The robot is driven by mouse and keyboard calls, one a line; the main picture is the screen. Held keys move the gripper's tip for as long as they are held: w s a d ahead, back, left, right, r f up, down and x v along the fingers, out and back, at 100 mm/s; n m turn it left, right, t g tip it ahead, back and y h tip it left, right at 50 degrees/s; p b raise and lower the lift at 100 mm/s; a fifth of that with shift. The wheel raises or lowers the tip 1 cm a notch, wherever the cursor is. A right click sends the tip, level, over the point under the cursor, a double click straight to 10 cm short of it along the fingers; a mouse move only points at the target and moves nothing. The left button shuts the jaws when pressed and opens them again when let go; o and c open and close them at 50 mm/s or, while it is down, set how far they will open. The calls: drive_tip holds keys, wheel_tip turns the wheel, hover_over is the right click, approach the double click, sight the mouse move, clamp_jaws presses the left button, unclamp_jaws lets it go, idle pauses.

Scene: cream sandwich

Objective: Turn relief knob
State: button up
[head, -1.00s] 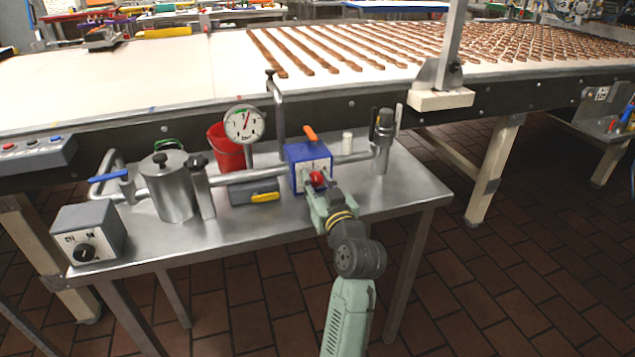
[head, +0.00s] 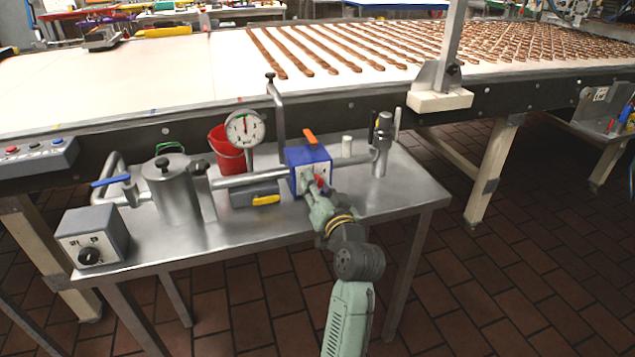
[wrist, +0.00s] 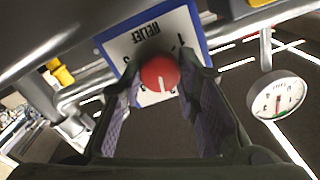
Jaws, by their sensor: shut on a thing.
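The red relief knob (wrist: 160,73) sits on the white face labelled RELIEF of the blue box (wrist: 200,22). In the wrist view my gripper (wrist: 160,88) has a finger on each side of the knob and is shut on it. The white line on the knob points downward in that view. In the head view the blue box (head: 308,158) stands on the metal table, with my gripper (head: 314,188) at its front face, hiding part of the knob. The round pressure gauge (head: 245,127) has its red needle nearly upright; it also shows in the wrist view (wrist: 279,97).
A metal pipe (head: 243,179) runs from the steel cylinder (head: 176,190) to the blue box. A red bucket (head: 226,150) stands behind. A grey control box (head: 92,238) is at the table's left end. The table (head: 385,200) is bare right of my gripper.

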drive_tip(key=shift+m, duration=0.6)
drive_tip(key=o, duration=1.2)
drive_tip(key=v, duration=1.2)
